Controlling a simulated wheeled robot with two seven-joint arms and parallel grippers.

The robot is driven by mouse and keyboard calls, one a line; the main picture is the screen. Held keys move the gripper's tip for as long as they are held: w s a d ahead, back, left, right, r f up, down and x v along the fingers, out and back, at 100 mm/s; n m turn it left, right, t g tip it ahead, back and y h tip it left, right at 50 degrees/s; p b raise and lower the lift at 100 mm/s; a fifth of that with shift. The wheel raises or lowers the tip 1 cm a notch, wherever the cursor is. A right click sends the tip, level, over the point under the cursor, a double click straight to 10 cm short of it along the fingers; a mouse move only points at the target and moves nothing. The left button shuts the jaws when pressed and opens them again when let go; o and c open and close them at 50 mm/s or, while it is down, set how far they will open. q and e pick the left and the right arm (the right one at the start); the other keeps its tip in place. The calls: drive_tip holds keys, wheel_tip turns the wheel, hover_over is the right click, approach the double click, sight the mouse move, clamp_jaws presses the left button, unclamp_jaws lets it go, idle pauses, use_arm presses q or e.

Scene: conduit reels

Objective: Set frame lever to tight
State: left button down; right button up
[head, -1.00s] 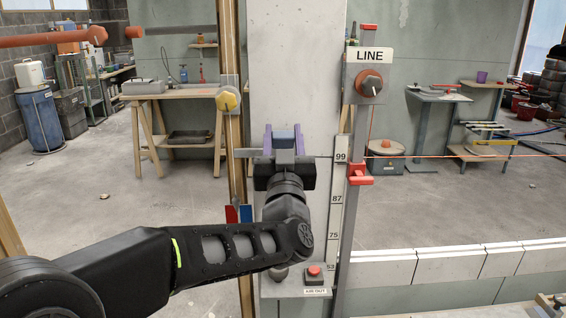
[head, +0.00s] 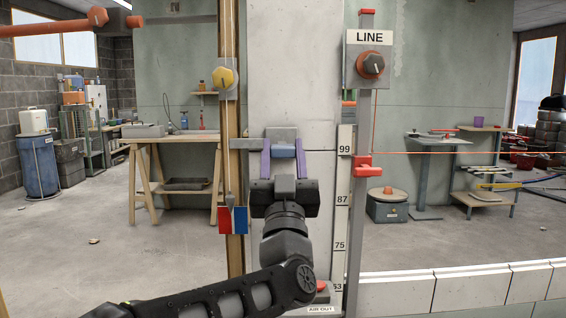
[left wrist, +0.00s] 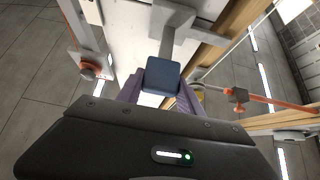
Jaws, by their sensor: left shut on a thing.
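A blue-grey block (head: 285,151), seemingly the frame lever's handle, sits in front of the pale column. My left gripper (head: 284,146) has its purple fingers on both sides of it, shut on it. In the left wrist view the block (left wrist: 162,76) lies between the fingers, and a grey bar runs from it to a bracket (left wrist: 178,20). A grey arm (head: 243,143) reaches left to the wooden post (head: 234,120). A red and blue plate (head: 233,219) hangs lower on the post. I cannot read which lever position is set. My right gripper is not in view.
A LINE dial (head: 371,65) stands on a grey rail right of the column, with a red clamp (head: 367,167) below. A yellow knob (head: 223,78) is on the post. A number scale (head: 343,200) runs beside the column. A low pale wall (head: 450,287) crosses the right foreground.

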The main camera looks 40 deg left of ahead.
use_arm(q)
drive_tip(key=shift+w+f+b, duration=0.15)
drive_tip(key=shift+f+b, duration=0.2)
drive_tip(key=shift+f, duration=0.35)
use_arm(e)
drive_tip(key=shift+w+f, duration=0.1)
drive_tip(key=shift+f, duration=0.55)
use_arm(q)
drive_tip(key=c, duration=1.1)
unclamp_jaws()
drive_tip(key=o, duration=0.3)
drive_tip(key=shift+r, duration=0.1)
drive_tip(key=shift+o, duration=0.2)
drive_tip(key=v, duration=0.8)
drive_tip(key=shift+p, duration=0.3)
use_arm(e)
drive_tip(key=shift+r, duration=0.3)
